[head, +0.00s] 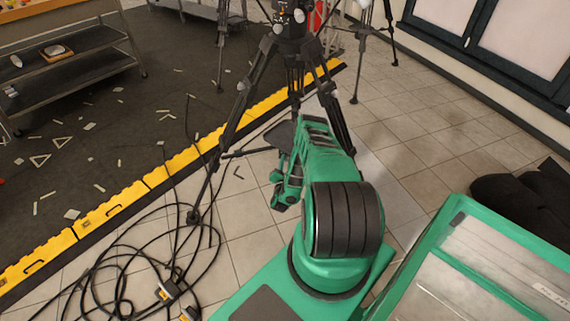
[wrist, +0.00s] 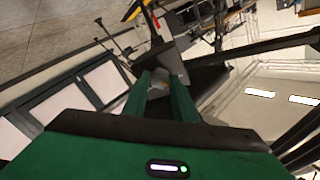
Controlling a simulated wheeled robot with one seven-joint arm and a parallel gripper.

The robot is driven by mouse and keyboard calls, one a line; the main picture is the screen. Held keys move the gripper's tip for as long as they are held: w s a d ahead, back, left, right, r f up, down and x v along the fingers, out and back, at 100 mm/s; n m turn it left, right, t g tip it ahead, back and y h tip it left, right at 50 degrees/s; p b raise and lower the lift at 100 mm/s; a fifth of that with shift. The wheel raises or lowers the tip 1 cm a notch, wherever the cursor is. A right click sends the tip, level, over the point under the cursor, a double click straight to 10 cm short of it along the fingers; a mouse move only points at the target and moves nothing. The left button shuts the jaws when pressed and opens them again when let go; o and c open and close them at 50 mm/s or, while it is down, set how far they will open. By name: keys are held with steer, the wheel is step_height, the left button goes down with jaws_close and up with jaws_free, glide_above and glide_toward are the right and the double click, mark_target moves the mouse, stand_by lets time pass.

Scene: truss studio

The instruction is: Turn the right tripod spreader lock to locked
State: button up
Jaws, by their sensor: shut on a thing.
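A black tripod (head: 246,92) stands ahead of my arm in the head view, its legs spread over the tiles and the yellow cable ramp. My gripper (wrist: 161,82) shows in the wrist view with its two green fingers nearly parallel, shut on a grey piece (wrist: 168,58) at the fingertips, apparently the spreader lock. Dark tripod legs (wrist: 262,48) run off to the right of it. The lock's turn position cannot be read. In the head view my green arm hides the gripper's contact and part of the tripod's lower middle.
Loose black cables (head: 120,262) lie on the floor at lower left. The yellow cable ramp (head: 110,207) crosses diagonally beside a dark, littered carpet. A shelf cart (head: 75,75) stands at upper left. Dark bags (head: 520,200) lie at right. Tiles at centre right are clear.

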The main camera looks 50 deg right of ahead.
steer(key=m, duration=0.7)
steer(key=shift+s+f, duration=0.15)
steer(key=shift+s, duration=0.05)
steer(key=shift+s+d+f+m, duration=0.1)
steer(key=shift+f+m, duration=0.05)
steer(key=shift+m, duration=3.75)
steer(key=o, duration=1)
steer(key=shift+f, duration=0.1)
steer(key=shift+o, duration=0.2)
steer(key=v, duration=1)
steer(key=shift+s+a, duration=0.15)
steer(key=shift+a, duration=0.2)
